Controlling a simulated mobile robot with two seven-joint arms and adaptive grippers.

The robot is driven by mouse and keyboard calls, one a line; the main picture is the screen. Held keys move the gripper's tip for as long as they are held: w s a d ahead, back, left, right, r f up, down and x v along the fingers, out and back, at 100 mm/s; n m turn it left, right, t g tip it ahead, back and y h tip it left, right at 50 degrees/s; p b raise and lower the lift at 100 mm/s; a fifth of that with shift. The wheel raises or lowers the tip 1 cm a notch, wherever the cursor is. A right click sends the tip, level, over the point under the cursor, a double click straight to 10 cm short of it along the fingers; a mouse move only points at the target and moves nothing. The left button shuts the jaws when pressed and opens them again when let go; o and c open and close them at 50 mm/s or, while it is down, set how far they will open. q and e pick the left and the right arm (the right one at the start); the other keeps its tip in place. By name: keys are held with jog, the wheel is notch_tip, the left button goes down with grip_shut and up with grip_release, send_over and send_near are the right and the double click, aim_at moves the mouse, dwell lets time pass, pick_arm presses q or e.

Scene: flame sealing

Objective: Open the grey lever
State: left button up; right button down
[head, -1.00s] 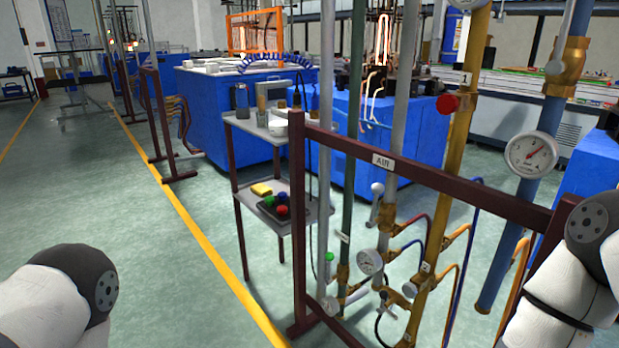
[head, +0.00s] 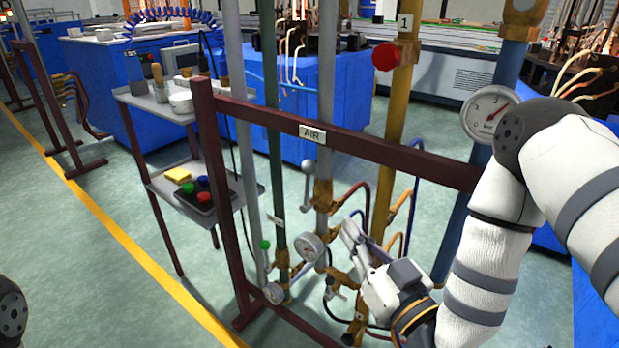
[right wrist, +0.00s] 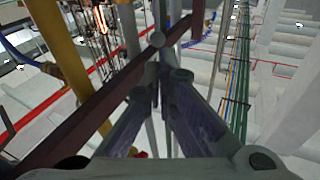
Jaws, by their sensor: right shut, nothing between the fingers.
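The grey lever (head: 307,186) stands on the grey pipe of the rack, below the dark red crossbar, with a rounded knob at its upper end. My right gripper (head: 350,229) is shut and empty, to the right of the lever and slightly lower in the head view, apart from it in the picture. In the right wrist view the two fingers (right wrist: 158,92) meet at their tips. A grey round knob (right wrist: 157,39), which looks like the lever's end, shows just beyond them; I cannot tell whether they touch. My left gripper is out of view.
The dark red frame with its AIR label (head: 312,134) crosses in front of the pipes. A round gauge (head: 309,248) and brass fittings sit close below the lever. A yellow pipe (head: 392,130) stands to its right. A shelf cart (head: 165,105) stands to the left.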

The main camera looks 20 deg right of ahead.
aim_at(306, 167)
jog(key=x, duration=0.9)
jog(key=r+x, duration=0.1)
jog(key=x, duration=0.3)
jog(key=shift+w+b, duration=0.1)
jog(key=shift+b, duration=0.2)
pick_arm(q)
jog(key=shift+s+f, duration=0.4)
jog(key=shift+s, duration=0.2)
pick_arm(e)
jog(key=shift+w+r, duration=0.1)
jog(key=shift+w, duration=0.05)
jog(key=shift+w+a+r, duration=0.3)
jog(key=shift+w+a, duration=0.2)
jog(key=shift+w, duration=0.25)
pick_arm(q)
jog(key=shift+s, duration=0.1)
pick_arm(e)
jog(key=shift+r, duration=0.2)
jog(key=shift+t, duration=0.3)
